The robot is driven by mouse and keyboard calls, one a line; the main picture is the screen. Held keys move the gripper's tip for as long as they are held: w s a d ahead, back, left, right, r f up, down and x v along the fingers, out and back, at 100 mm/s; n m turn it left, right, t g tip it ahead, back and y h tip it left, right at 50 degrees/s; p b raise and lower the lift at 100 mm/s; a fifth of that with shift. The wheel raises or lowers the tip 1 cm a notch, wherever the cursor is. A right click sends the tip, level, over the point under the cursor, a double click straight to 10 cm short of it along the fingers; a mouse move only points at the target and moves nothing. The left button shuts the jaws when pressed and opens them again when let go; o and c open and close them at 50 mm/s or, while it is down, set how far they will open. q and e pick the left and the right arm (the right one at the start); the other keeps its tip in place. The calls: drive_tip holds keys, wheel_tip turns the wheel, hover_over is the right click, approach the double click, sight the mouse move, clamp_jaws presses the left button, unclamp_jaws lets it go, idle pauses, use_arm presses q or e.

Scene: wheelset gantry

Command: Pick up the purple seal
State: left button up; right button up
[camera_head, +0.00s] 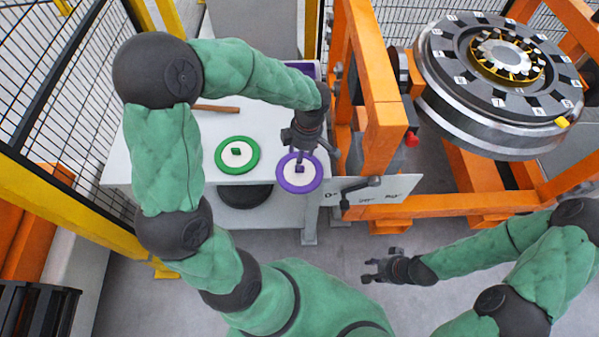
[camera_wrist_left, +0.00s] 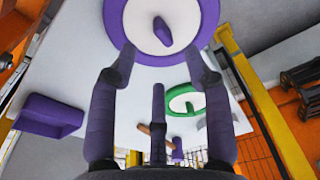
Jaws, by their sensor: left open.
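The purple seal (camera_head: 285,184) is a purple ring with a white middle and a small purple knob. It lies flat near the front right edge of the white table (camera_head: 230,210). My left gripper (camera_head: 303,155) points down at it from above, partly covering its far side. In the left wrist view the seal (camera_wrist_left: 195,35) is at the top, beyond the spread fingers of my left gripper (camera_wrist_left: 158,78), which are open with nothing between them. My right gripper (camera_head: 370,270) is open and empty, low at the right of the table.
A green seal (camera_head: 252,165) lies left of the purple one. A brown handle (camera_head: 215,108) lies farther back, and a purple bin (camera_wrist_left: 48,117) stands on the table. The orange gantry (camera_head: 385,135) with a lever and plate is close on the right, bearing a large wheel (camera_head: 500,75).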

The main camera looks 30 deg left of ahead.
sight(300, 170)
use_arm(q)
drive_tip(key=shift+s+f+b, duration=0.2)
drive_tip(key=shift+f+b, duration=0.8)
drive_tip(key=shift+f, duration=1.7)
drive_tip(key=shift+d, duration=0.1)
drive_tip(key=shift+c, duration=0.3)
clamp_jaws()
